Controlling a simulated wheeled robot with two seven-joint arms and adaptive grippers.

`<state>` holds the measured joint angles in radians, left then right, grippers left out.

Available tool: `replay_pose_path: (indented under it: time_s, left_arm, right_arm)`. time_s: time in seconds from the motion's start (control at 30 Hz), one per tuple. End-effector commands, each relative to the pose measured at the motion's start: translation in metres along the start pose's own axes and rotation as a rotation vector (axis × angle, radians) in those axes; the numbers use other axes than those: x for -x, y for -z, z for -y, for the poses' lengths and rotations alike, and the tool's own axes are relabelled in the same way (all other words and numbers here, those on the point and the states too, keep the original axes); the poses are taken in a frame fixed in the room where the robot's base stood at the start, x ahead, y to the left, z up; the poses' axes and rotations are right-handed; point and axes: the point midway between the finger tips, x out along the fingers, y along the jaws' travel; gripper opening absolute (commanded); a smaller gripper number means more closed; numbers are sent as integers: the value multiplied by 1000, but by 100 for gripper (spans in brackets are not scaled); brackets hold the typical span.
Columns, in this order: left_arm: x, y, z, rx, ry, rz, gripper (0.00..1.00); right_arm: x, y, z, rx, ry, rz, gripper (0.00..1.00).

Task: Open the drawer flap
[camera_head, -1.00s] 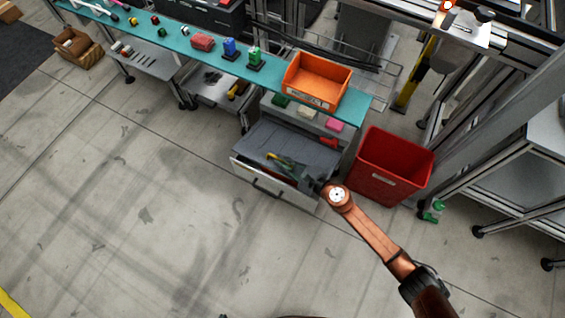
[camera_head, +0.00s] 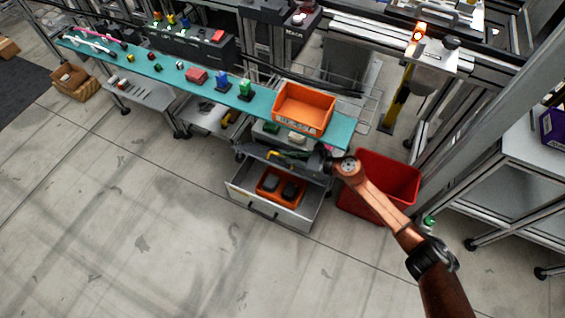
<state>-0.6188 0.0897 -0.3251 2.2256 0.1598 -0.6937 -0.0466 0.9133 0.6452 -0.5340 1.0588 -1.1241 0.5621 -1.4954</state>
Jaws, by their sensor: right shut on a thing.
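The drawer (camera_head: 262,207) under the teal bench is pulled out, with a dark handle on its pale front. Its grey flap (camera_head: 252,152) is raised at the back of the drawer and seen nearly edge-on, partly hidden by my right gripper. My right gripper (camera_head: 276,154) reaches in from the right and is shut at the flap's raised edge; the exact contact is too small to see. An orange tray (camera_head: 266,193) with dark objects lies inside the uncovered drawer. My left gripper is not in view.
A red bin (camera_head: 385,178) stands right of the drawer, beneath my right arm. An orange box (camera_head: 304,107) and several small coloured parts stand on the teal bench (camera_head: 341,136). A green bottle (camera_head: 428,224) stands near the right-hand rack. The floor in front is clear.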

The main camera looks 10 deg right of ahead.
Motion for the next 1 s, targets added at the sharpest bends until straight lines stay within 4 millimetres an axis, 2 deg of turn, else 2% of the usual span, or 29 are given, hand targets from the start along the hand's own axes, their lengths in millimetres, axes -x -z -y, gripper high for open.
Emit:
replay_pose_path:
  time_s: [0.13, 0.5, 0.53, 0.63, 0.87, 1.0]
  left_arm:
    - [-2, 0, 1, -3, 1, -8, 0]
    - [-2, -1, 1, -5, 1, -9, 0]
    - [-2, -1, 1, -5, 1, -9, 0]
    - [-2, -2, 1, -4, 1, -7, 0]
    - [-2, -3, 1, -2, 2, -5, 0]
    - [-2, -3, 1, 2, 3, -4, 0]
  right_arm:
    - [2, 2, 6, -20, -4, -5, 0]
    - [3, 2, 7, -23, -5, -6, 0]
    - [3, 2, 7, -23, -5, -6, 9]
    - [2, 1, 7, -22, -6, -5, 16]
    - [0, -1, 5, -21, -10, -3, 16]
    - [6, -1, 6, -20, -9, -3, 16]
